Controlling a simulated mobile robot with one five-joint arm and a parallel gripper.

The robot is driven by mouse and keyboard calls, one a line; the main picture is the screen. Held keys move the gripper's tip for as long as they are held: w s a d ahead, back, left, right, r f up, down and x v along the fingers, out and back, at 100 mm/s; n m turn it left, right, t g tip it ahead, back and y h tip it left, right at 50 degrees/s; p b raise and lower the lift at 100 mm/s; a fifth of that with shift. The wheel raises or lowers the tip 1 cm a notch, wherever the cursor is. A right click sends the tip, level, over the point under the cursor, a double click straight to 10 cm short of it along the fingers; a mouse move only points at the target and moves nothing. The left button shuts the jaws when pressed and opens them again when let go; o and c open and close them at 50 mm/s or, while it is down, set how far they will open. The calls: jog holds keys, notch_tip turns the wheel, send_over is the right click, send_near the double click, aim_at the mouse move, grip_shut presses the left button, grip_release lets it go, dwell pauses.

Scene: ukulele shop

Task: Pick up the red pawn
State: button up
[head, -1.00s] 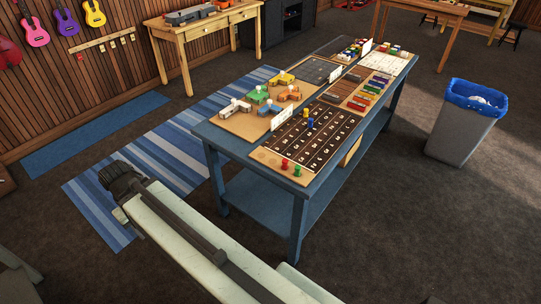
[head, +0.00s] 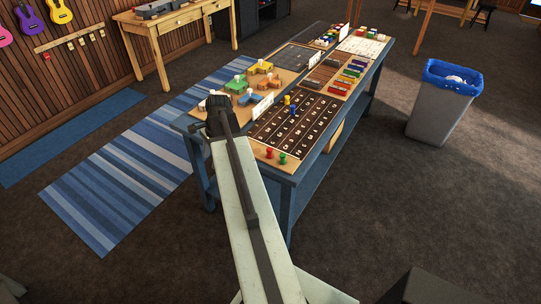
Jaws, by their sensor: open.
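The red pawn (head: 269,153) stands upright at the near end of the numbered game board (head: 262,136), on its tan margin. A green pawn (head: 283,158) stands close beside it on the right. A blue pawn (head: 293,110) and a yellow pawn (head: 287,100) stand farther up the board. My arm reaches up from the bottom of the view to the table's near left corner. My gripper (head: 218,103) is at its far end, left of and beyond the red pawn and apart from it. Its fingers are hidden behind the dark wrist.
The blue table (head: 288,183) also holds colored block pieces (head: 247,97), small white cards and rows of colored bars (head: 351,74). A grey bin (head: 438,115) with a blue liner stands right of the table. Open carpet lies around it.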

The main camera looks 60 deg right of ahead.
jog(key=s+d+m+t, duration=0.1)
jog(key=s+d+m, duration=0.3)
jog(key=d, duration=0.3)
jog(key=s+d+m, duration=0.4)
jog(key=s+d, duration=0.1)
jog(key=d, duration=0.2)
jog(key=m+t+h+b, duration=0.1)
jog(key=m, duration=0.4)
send_near(270, 149)
notch_tip(270, 149, down, 3)
jog(key=b+x, duration=0.2)
jog(key=shift+w+f+b, duration=0.25)
jog(key=shift+w+b, duration=0.05)
jog(key=shift+w, duration=0.15)
jog(key=b+x, duration=0.4)
jog(key=x, duration=0.1)
jog(key=shift+w+a+f+b, duration=0.1)
jog(key=shift+w+b, duration=0.1)
jog(key=shift+b, duration=0.2)
jog(key=shift+r, duration=0.2)
grip_shut()
